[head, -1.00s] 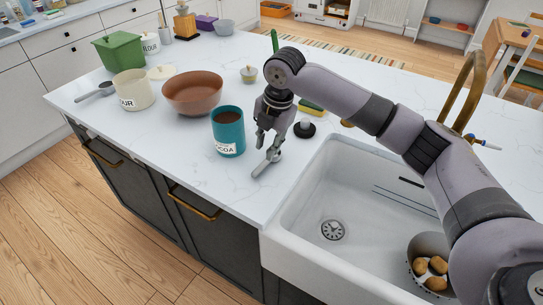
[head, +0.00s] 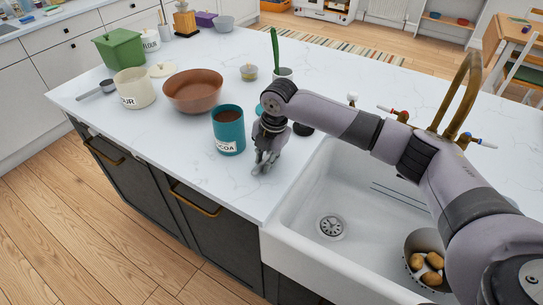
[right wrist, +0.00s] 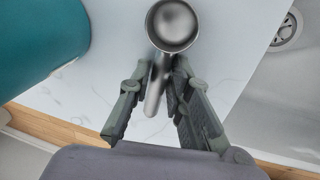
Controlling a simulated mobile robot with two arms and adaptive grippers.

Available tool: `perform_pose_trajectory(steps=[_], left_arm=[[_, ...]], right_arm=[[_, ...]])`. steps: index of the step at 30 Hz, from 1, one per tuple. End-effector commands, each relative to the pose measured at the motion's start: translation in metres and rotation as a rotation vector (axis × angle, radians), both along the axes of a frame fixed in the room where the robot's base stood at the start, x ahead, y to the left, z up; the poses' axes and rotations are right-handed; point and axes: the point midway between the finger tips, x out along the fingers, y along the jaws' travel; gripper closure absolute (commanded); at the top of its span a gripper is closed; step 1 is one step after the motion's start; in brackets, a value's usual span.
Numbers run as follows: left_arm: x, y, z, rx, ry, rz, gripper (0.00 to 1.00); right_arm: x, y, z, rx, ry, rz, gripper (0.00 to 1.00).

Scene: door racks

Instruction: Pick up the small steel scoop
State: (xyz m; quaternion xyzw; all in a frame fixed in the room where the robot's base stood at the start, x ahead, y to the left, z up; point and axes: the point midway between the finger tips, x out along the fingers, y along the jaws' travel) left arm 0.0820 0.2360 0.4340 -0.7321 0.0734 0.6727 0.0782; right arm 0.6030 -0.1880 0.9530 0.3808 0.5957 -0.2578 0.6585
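The small steel scoop (right wrist: 173,27) lies on the white counter in the right wrist view, bowl away from me and handle towards me. My right gripper (right wrist: 163,66) is open, with one finger on each side of the handle. The handle sits nearer the right finger; I cannot tell whether it touches. In the head view my right gripper (head: 264,166) points down just above the counter by the sink and hides most of the scoop. My left gripper is not in view.
A teal cocoa tin (head: 229,131) stands close left of my right gripper. A brown bowl (head: 193,92), a flour tin (head: 135,88) and another scoop (head: 97,90) stand further left.

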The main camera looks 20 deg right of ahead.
Motion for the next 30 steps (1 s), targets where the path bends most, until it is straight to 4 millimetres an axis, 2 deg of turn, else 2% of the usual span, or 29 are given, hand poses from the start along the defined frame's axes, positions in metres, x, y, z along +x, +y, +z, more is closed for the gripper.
perform_pose_trajectory(steps=[7, 22, 26, 30], left_arm=[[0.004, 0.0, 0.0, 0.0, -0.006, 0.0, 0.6], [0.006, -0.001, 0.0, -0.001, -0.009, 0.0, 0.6], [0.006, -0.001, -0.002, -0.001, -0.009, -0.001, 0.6], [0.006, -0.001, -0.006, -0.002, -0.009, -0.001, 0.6]], right_arm=[[0.0, 0.0, 0.001, 0.0, 0.0, 0.0, 1.0], [0.001, 0.0, 0.003, 0.0, -0.002, 0.0, 1.0], [0.001, 0.0, 0.012, 0.0, -0.004, 0.0, 1.0], [0.001, 0.0, 0.032, 0.001, -0.005, 0.0, 1.0]])
